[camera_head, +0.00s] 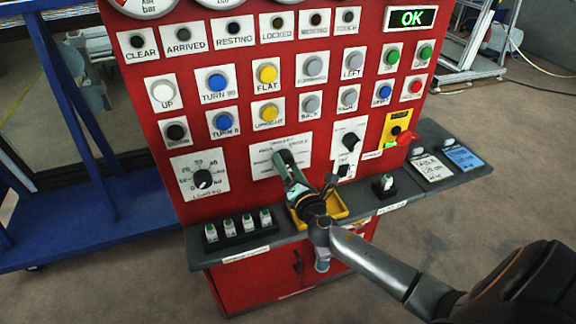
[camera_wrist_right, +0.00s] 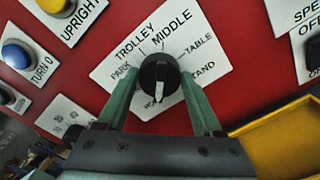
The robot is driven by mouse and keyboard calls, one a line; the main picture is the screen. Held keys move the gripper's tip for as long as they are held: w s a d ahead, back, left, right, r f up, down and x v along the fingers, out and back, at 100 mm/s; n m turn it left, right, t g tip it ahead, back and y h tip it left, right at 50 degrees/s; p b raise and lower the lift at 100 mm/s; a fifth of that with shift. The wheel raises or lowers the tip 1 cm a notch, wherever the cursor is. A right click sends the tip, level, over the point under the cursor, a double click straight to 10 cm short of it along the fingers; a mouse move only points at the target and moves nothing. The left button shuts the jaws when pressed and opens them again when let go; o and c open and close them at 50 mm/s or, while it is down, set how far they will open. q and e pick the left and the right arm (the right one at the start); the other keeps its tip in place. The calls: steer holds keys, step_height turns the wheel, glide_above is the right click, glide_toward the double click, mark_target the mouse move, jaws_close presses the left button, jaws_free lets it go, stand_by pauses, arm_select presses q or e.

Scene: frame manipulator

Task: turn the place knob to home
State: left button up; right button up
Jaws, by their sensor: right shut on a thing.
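The place knob (camera_wrist_right: 157,72) is a round black knob with a white pointer mark, on a white plate (camera_wrist_right: 112,73) in the right wrist view. Labels around it read PARK, TROLLEY, MIDDLE, TABLE and STAND; lettering below the knob is partly hidden and I cannot read it fully. The white mark points down in that view, toward the hidden lettering. My right gripper (camera_wrist_right: 160,88) has its green fingers on both sides of the knob, shut on it. In the head view, my right gripper (camera_head: 287,162) covers the knob on its plate (camera_head: 261,158). My left gripper is not in view.
The red panel (camera_head: 240,155) carries several buttons, lamps and another dial (camera_head: 203,179). A yellow tray (camera_head: 335,207) sits just right of my gripper. A green OK display (camera_head: 410,18) is at the top right.

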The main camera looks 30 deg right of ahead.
steer(key=o, duration=1.4)
steer(key=shift+c, duration=0.2)
steer(key=b+v, duration=0.2)
steer(key=v, duration=1)
steer(key=shift+s, duration=0.3)
steer(key=shift+f, duration=0.15)
steer(key=s+a+f+m+g+y, duration=0.3)
steer(key=s+a+f+m, duration=0.4)
steer(key=f+m, duration=0.4)
steer(key=s+a+f+m+g+y, duration=0.3)
steer(key=s+a+f+m+g, duration=0.2)
steer(key=f+m, duration=0.6)
steer(key=s+a, duration=0.2)
steer(key=shift+s+a+f+y, duration=0.35)
steer(key=shift+s+f+y, duration=0.05)
